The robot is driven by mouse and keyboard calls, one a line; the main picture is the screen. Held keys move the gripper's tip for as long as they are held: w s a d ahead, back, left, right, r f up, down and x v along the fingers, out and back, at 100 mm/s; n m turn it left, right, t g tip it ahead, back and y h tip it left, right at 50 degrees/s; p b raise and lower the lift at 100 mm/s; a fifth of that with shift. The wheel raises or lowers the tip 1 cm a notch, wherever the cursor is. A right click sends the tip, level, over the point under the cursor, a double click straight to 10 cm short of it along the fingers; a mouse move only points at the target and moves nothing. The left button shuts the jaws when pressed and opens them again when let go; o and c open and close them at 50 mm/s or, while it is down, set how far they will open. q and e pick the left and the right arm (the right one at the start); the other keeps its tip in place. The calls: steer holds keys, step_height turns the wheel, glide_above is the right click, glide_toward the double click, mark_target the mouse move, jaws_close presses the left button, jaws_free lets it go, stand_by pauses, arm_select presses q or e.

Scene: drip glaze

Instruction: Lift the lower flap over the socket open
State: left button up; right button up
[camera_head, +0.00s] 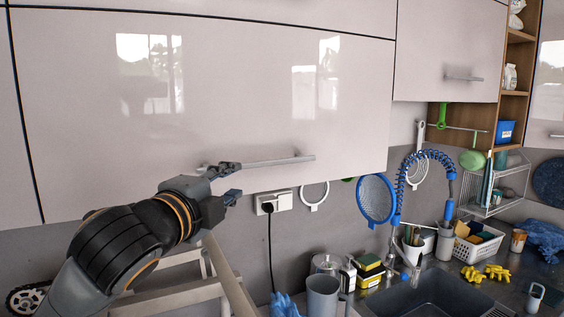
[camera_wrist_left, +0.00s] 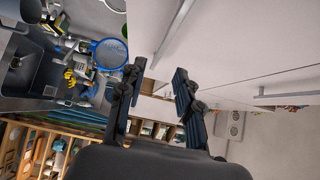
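The lower flap (camera_head: 130,130) is a wide, glossy pale cabinet front, and it looks shut. Its bar handle (camera_head: 275,162) runs along the lower edge; it also shows in the wrist view (camera_wrist_left: 176,28). The white socket (camera_head: 284,200) sits on the wall below, with a black plug in it. My left gripper (camera_head: 232,182) is at the left end of the handle. In the wrist view its two fingers (camera_wrist_left: 159,69) are apart, with the handle's end appearing between their tips. I cannot tell whether they touch it. My right gripper is not in view.
A wooden ladder-like frame (camera_head: 222,275) stands below my left arm. A blue-rimmed strainer (camera_head: 376,199) hangs right of the socket. The counter holds a grey canister (camera_head: 322,297), a sink (camera_head: 425,296) with a blue spring tap, a white basket (camera_head: 474,250) and yellow gloves (camera_head: 485,273).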

mark_target(259, 165)
arm_select(q)
steer(key=p+x, duration=0.1)
steer(key=x, duration=1)
steer(key=shift+d+r, duration=0.15)
steer(key=shift+d, duration=0.1)
steer(key=shift+w+d+r, duration=0.1)
steer(key=shift+w+d, duration=0.15)
steer(key=shift+w, duration=0.3)
steer(key=shift+w, duration=0.1)
steer(key=shift+c, duration=0.2)
jaws_close()
